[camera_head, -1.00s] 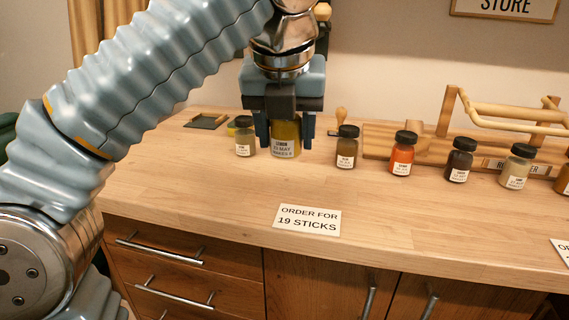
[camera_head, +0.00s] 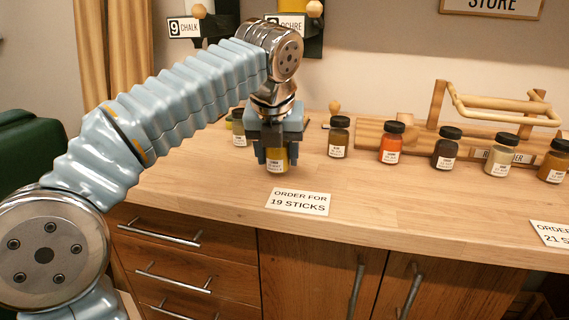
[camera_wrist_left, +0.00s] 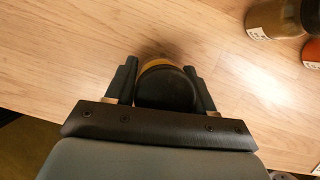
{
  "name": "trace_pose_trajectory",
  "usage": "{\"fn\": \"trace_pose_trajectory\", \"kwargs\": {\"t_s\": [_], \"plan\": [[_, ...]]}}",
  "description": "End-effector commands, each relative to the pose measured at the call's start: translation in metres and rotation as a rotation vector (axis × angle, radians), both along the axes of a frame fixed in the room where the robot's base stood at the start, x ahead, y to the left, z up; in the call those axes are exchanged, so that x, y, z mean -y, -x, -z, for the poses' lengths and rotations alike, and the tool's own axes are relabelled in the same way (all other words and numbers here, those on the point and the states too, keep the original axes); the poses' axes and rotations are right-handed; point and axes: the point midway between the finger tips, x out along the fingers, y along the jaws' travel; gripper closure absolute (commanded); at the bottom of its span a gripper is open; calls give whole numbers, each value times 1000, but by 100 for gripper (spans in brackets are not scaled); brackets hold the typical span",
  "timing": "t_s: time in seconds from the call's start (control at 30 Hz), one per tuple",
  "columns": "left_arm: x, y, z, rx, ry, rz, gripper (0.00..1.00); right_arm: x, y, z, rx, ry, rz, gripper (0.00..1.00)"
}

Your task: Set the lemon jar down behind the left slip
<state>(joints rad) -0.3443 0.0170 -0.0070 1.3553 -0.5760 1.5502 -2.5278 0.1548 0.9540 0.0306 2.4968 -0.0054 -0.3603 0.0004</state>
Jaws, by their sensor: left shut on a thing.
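My left gripper (camera_head: 277,158) is shut on the lemon jar (camera_head: 277,162), a jar with yellow contents and a white label. In the left wrist view the jar's dark lid (camera_wrist_left: 166,88) sits between the two fingers. The jar is upright, behind the left slip (camera_head: 298,201), a white card reading "ORDER FOR 19 STICKS" near the table's front edge. I cannot tell whether the jar's base touches the wood. Part of a second slip (camera_head: 554,234) shows at the right edge. My right gripper is not in view.
An olive jar (camera_head: 239,131) stands behind my left gripper. To the right stand a brown jar (camera_head: 338,138), an orange jar (camera_head: 390,145), a dark jar (camera_head: 446,150) and more. A wooden rack (camera_head: 372,131) lies behind them.

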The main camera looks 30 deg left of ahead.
Motion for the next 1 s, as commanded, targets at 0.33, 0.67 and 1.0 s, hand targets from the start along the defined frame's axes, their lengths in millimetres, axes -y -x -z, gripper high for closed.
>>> {"fn": "trace_pose_trajectory", "kwargs": {"t_s": [0.33,0.67,1.0], "plan": [[-5,1,5,-1,0,0,80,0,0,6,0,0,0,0],[-5,1,8,-1,0,0,21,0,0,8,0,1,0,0],[-4,2,0,0,0,1,21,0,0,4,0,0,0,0]]}}
